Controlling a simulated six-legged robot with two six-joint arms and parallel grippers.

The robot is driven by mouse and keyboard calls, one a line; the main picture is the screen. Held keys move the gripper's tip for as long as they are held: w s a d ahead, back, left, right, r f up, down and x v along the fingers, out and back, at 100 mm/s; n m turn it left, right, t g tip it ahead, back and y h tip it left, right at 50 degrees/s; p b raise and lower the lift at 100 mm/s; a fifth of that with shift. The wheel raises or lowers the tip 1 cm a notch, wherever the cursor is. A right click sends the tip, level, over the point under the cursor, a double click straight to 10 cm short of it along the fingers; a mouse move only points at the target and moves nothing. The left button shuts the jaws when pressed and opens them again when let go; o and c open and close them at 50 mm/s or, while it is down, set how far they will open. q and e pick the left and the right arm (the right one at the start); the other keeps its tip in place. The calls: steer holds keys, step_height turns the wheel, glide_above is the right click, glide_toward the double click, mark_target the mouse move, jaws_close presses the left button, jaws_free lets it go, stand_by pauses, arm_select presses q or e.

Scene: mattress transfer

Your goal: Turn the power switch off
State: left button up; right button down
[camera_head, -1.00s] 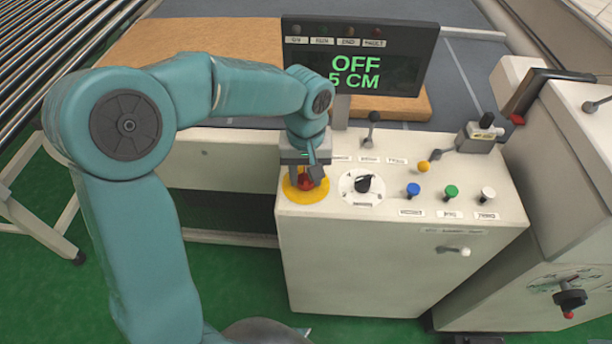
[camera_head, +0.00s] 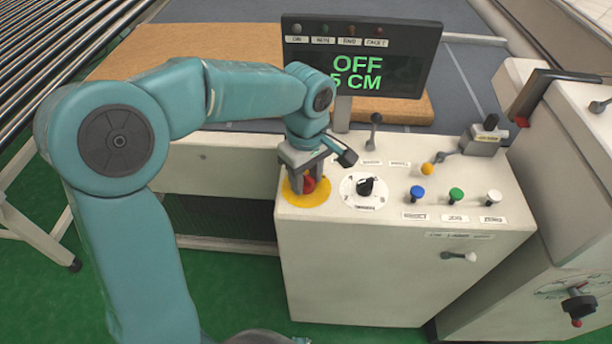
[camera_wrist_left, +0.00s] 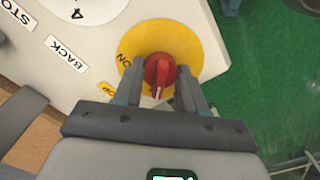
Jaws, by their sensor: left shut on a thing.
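The power switch is a red rotary knob (camera_head: 309,185) on a yellow round plate (camera_head: 294,198) at the left corner of the control panel. My left gripper (camera_head: 307,180) points down over it. In the left wrist view the gripper (camera_wrist_left: 158,78) is shut on the red knob (camera_wrist_left: 158,66), one finger on each side. The knob's white mark points toward the gripper base. The yellow plate (camera_wrist_left: 138,42) shows "ON" and part of another label by the left finger. The display (camera_head: 360,65) reads "OFF" and "5 CM". My right gripper is not in view.
The panel (camera_head: 390,265) also carries a black dial (camera_head: 366,188), blue (camera_head: 417,193), green (camera_head: 456,195) and white (camera_head: 493,197) buttons, and several levers. A brown mattress (camera_head: 240,45) lies behind the display. Green floor is open in front.

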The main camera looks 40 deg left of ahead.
mark_target(306, 177)
arm_select(q)
steer(key=shift+r, duration=0.15)
stand_by(0.3)
steer(key=o, duration=1.1)
steer(key=shift+c, duration=0.2)
step_height(306, 177, up, 16)
steer(key=p, duration=0.2)
steer(key=shift+r, duration=0.15)
